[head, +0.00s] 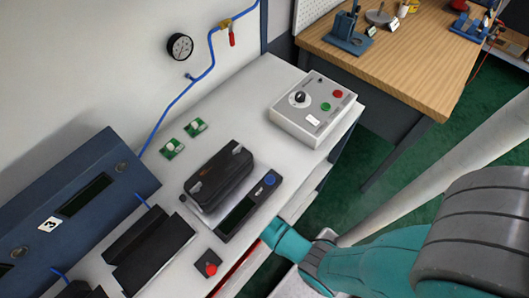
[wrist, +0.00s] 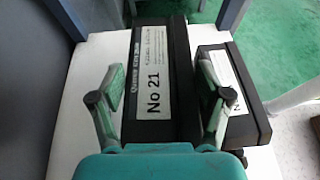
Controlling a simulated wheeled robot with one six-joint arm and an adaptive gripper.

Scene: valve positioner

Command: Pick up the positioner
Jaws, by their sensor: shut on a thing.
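The positioner (wrist: 160,55) appears in the wrist view as a long black box with small pale lettering and a white "No 21" label. It stands on or just over a white surface; I cannot tell if it touches. My gripper (wrist: 157,66) has one green-grey finger along each long side of it and is shut on it. The near end of the box is hidden behind the gripper's body. In the head view my teal arm reaches to the bench's front edge, and the fingers and the held box are not visible.
A second black box (wrist: 238,85) with a white label lies close right of the held one. A white bench (head: 262,140) carries a black unit (head: 218,175), a grey control box (head: 313,107) and a red button box (head: 209,264). A wooden-topped table (head: 400,75) stands behind.

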